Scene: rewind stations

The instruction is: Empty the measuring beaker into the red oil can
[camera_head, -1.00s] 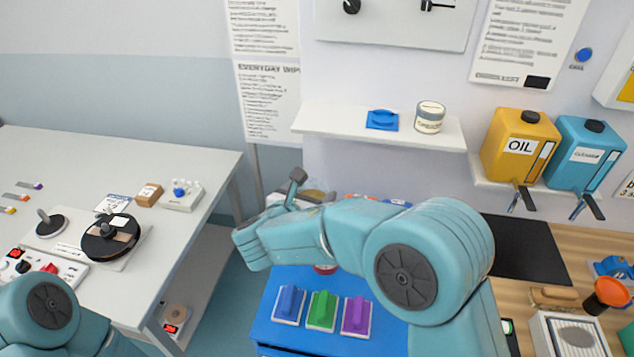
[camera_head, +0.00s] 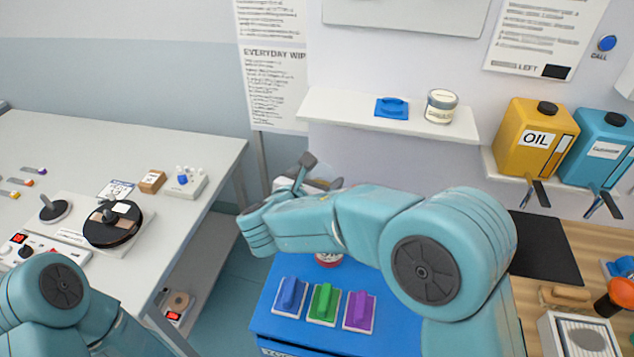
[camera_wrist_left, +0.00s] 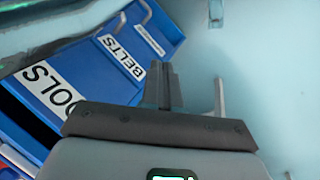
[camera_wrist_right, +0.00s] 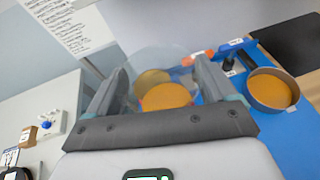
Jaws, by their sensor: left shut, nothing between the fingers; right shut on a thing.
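My right gripper (camera_wrist_right: 162,82) is shut on a clear measuring beaker (camera_wrist_right: 158,58). Amber liquid (camera_wrist_right: 155,80) shows through its wall in the right wrist view. In the head view the right gripper (camera_head: 303,170) is above the far part of the blue cart, and the arm hides much of what is there. A red, labelled round thing (camera_head: 329,260) shows partly under the right forearm; I cannot tell if it is the oil can. My left gripper (camera_wrist_left: 163,85) is shut and empty in the left wrist view, near blue drawers.
An open round tin of amber contents (camera_wrist_right: 272,91) stands on the blue cart top (camera_wrist_right: 292,130). Blue, green and purple pads (camera_head: 325,304) lie on the cart's near part. The grey table (camera_head: 60,150) is at the left. Yellow OIL (camera_head: 520,160) and blue (camera_head: 590,165) dispensers hang at the right.

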